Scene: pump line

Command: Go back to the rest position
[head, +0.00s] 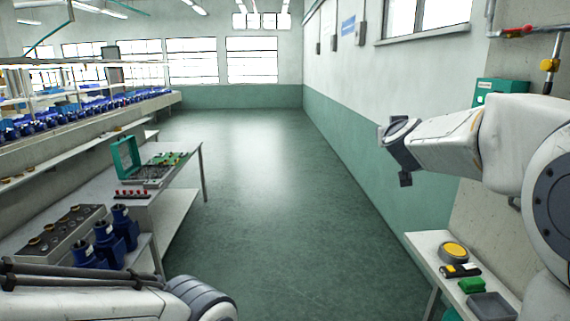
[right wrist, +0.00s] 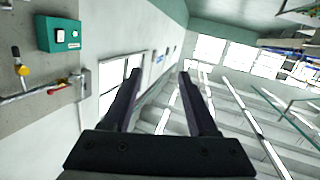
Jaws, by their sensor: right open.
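My right arm comes in from the right in the head view and is raised in front of the right wall. Its gripper (head: 402,152) shows at the end of the arm, over open floor. In the right wrist view my right gripper (right wrist: 160,85) has its two dark fingers spread apart with nothing between them. My left arm shows at the lower left of the head view, low beside the left workbench. Its gripper cannot be made out.
A left workbench (head: 185,180) holds an open green case (head: 127,158), blue pumps (head: 124,226) and a grey tray of parts (head: 55,232). A small shelf (head: 424,246) at right holds a yellow round item (head: 453,251) and a grey bin (head: 492,306). The middle floor (head: 245,150) is clear.

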